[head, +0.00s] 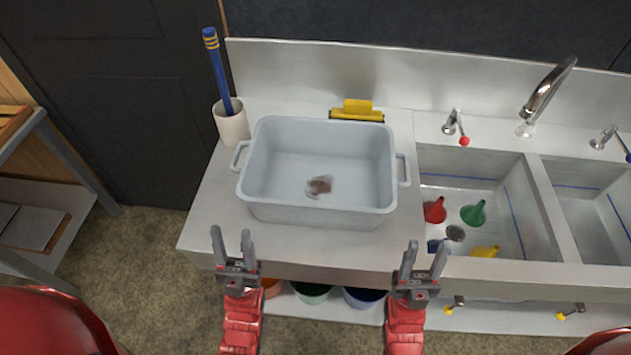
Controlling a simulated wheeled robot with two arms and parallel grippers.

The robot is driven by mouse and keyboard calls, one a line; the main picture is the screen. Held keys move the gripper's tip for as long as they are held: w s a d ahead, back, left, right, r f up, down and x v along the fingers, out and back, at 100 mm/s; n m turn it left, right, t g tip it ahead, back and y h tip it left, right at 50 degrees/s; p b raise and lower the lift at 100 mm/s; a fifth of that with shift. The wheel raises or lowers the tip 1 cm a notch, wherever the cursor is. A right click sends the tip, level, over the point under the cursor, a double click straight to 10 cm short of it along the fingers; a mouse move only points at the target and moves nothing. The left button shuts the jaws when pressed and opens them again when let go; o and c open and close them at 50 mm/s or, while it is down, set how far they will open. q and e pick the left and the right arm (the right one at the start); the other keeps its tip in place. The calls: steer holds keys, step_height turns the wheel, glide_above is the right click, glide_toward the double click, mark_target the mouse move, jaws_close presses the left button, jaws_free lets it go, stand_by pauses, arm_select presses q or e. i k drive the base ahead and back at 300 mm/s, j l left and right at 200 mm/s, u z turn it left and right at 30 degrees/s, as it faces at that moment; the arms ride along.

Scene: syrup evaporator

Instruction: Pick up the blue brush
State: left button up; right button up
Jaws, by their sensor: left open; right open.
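A blue brush (217,70) with a yellow-banded handle end stands upright, slightly tilted, in a white cup (232,122) at the back left of the steel counter. Its lower end is hidden inside the cup. My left gripper (232,244) is open and empty at the counter's front edge, in front of the cup and well apart from the brush. My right gripper (424,260) is open and empty, further right along the front edge.
A grey tub (256,205) with a small brown spot inside fills the counter's middle. A yellow scraper-like item (357,110) lies behind it. Sinks (535,215) with coloured funnels and a faucet (548,92) are at right. The counter's front-left corner is clear.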

mark_target(210, 34)
steer(key=j+z, duration=0.1)
steer(key=j, duration=2.05)
